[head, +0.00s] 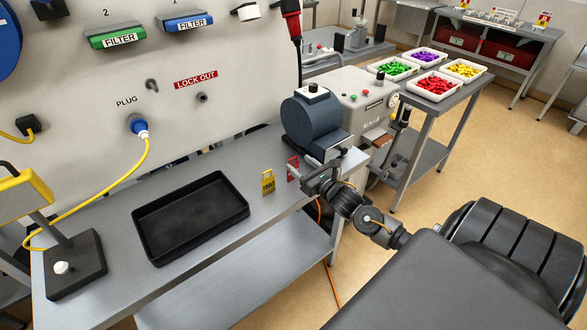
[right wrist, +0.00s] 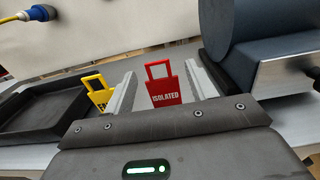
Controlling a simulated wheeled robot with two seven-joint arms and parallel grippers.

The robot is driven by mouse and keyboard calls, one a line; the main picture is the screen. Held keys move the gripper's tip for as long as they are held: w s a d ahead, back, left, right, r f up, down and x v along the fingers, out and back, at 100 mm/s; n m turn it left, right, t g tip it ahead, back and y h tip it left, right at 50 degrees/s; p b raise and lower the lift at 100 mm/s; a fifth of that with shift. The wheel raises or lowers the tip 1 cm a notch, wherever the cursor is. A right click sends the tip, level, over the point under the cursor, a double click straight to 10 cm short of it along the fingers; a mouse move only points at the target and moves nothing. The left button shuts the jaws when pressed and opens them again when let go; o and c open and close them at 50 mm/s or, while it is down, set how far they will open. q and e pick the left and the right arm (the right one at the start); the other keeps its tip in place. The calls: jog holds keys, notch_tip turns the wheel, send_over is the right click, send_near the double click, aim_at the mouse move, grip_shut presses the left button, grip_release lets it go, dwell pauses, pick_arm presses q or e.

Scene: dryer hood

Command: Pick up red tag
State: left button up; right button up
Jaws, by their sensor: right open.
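The red tag (head: 293,168) stands upright on the grey bench, just right of a yellow tag (head: 268,182). In the right wrist view the red tag (right wrist: 164,86) reads "ISOLATED" and has a square loop on top. My right gripper (head: 306,178) is open at the bench, close to the red tag. In the right wrist view its two fingers (right wrist: 160,88) show on either side of the red tag, with gaps between. The yellow tag (right wrist: 98,90) is outside the left finger. My left gripper is not in view.
A black tray (head: 190,217) lies left of the tags. A dark blue cylindrical machine (head: 312,122) stands right behind the red tag, close to my right gripper. A panel with a blue plug (head: 139,126) rises behind the bench. Trays of coloured pieces (head: 434,86) stand on another table.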

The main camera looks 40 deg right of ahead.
jog(key=shift+w, duration=0.5)
jog(key=shift+w+r+p, duration=0.15)
jog(key=shift+w+p, duration=0.15)
jog(key=shift+p, duration=0.1)
jog(key=w+p, duration=0.1)
jog(key=w, duration=0.2)
jog(key=shift+w+a+f+p, duration=0.1)
jog(key=shift+w+f+p, duration=0.1)
jog(key=shift+w+p, duration=0.15)
jog(key=shift+w+f, duration=0.15)
jog(key=shift+w, duration=0.3)
jog(key=c, duration=1)
jog(key=shift+s, duration=0.1)
jog(key=shift+c, duration=0.2)
